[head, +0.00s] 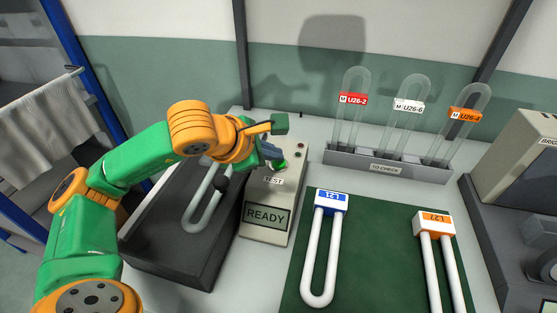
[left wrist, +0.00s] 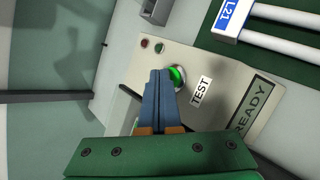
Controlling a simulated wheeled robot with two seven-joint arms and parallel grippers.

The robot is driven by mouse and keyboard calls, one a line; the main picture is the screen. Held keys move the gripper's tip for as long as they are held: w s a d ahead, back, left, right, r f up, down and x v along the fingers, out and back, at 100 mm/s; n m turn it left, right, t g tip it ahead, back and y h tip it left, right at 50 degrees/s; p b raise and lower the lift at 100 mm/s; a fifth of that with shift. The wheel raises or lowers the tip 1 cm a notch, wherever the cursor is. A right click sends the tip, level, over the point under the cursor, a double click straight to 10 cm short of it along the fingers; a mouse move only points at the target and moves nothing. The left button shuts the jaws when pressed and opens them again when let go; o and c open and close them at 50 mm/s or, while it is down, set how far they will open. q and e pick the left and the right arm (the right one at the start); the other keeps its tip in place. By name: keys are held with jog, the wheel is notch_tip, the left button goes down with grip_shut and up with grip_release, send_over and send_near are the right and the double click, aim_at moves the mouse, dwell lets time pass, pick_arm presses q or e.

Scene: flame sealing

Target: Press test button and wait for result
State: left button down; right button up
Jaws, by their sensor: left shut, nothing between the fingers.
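The tester box (head: 266,230) is beige, with a TEST label and a display reading READY. Its green test button (left wrist: 178,76) is round with a metal ring, and it also shows in the head view (head: 282,163). My left gripper (head: 276,159) is shut and empty. Its blue fingertips (left wrist: 160,78) are right at the button's edge in the left wrist view, partly covering it; I cannot tell whether they touch it. Two small indicator lamps (left wrist: 150,44) sit near the button, one reddish and one dark green. My right gripper is not in view.
A dark block with a white U-tube (head: 207,212) stands left of the tester. A green mat (head: 377,262) holds U-tubes labelled L21 (head: 331,204) and L27 (head: 434,224). A TO CHECK rack (head: 388,166) with three clear tubes stands behind. A grey machine (head: 520,180) is at right.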

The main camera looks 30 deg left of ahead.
aim_at(274, 164)
pick_arm(q)
jog(key=shift+f, duration=0.15)
jog(key=shift+r+p, duration=0.65)
jog(key=shift+r, duration=0.35)
notch_tip(274, 164, up, 6)
jog(key=p, duration=0.4)
jog(key=shift+p, duration=0.3)
